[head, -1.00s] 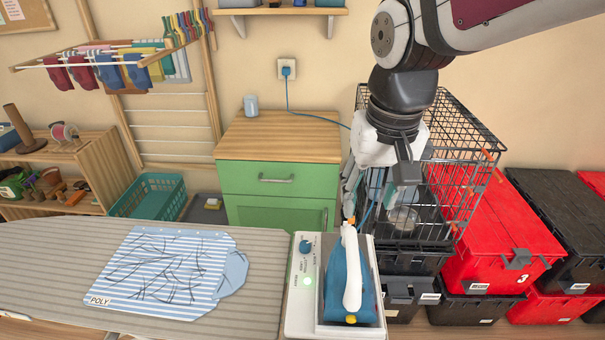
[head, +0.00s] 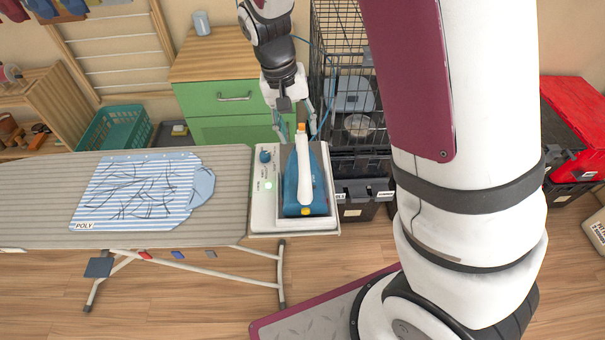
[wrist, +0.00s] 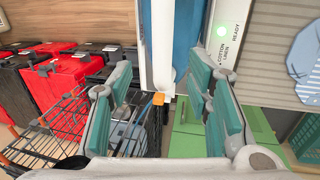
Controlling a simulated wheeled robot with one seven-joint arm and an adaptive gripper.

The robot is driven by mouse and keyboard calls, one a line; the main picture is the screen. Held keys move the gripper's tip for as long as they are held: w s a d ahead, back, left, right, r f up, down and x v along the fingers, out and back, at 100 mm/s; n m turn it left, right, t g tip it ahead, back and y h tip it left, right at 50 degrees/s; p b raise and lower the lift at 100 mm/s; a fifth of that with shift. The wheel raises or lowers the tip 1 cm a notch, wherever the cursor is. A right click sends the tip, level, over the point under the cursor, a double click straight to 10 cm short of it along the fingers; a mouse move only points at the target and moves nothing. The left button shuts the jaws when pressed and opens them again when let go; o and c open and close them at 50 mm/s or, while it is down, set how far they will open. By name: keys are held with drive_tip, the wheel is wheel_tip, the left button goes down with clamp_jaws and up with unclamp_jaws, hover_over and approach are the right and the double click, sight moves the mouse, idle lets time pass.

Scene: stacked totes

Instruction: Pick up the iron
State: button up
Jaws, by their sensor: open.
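The iron (head: 289,189), blue with a white handle, rests on a white station (head: 263,214) at the right end of the ironing board. The blue body (wrist: 187,38) lies beyond the fingertips. Nothing is held. Whether a finger touches the iron is unclear.
A striped shirt (head: 135,190) lies on the ironing board (head: 40,200). A green cabinet (head: 217,103) stands behind, with a wire crate (head: 340,40) on dark totes to its right. A blue cord runs behind the iron. Red totes (head: 575,110) stand at far right.

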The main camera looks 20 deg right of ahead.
sight(301, 148)
drive_tip(key=shift+d+f+p, duration=0.15)
drive_tip(key=shift+d+f, duration=0.1)
drive_tip(key=shift+f, duration=1.2)
drive_tip(key=shift+d+f+p, duration=0.15)
drive_tip(key=shift+d+f, duration=0.1)
drive_tip(key=shift+f, duration=1.2)
drive_tip(key=shift+d+f+p, duration=0.15)
drive_tip(key=shift+d+f, duration=0.1)
drive_tip(key=shift+f, duration=1.2)
drive_tip(key=shift+f, duration=0.25)
clamp_jaws()
